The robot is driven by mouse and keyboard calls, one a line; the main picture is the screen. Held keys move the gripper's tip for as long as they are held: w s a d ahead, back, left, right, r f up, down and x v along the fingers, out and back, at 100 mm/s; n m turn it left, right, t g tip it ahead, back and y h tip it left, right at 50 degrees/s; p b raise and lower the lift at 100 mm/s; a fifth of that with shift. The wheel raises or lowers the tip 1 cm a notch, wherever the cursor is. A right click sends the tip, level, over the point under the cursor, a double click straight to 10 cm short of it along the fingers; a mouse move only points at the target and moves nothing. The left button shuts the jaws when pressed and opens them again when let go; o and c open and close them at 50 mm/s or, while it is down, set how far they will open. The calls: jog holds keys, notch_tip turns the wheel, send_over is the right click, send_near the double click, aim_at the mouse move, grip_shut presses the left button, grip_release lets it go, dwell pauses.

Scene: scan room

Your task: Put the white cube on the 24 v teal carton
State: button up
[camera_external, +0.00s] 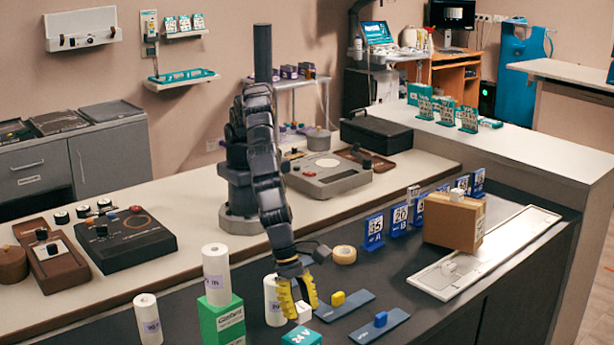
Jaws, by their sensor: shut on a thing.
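My gripper (300,301), with yellow fingers, points down over the dark counter at the lower middle. It is shut on the white cube (304,313), which shows partly between and behind the fingers. The teal carton (302,337) marked "24 V" lies just below the cube in the picture, at the bottom edge of the view. The cube and the carton top look very close. I cannot tell from this one view whether they touch.
A white roll (273,302) stands close left of my gripper. A green box (222,322) with another roll (216,275) on it stands further left. A brown carton (451,224) stands behind.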

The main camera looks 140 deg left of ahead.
aim_at(302, 337)
jog(key=shift+w+d+f, duration=0.1)
jog(key=shift+w+f, duration=0.15)
jog(key=shift+f, duration=1.6)
jog(key=shift+f, duration=0.2)
jog(key=o, duration=0.8)
jog(key=shift+r, duration=0.2)
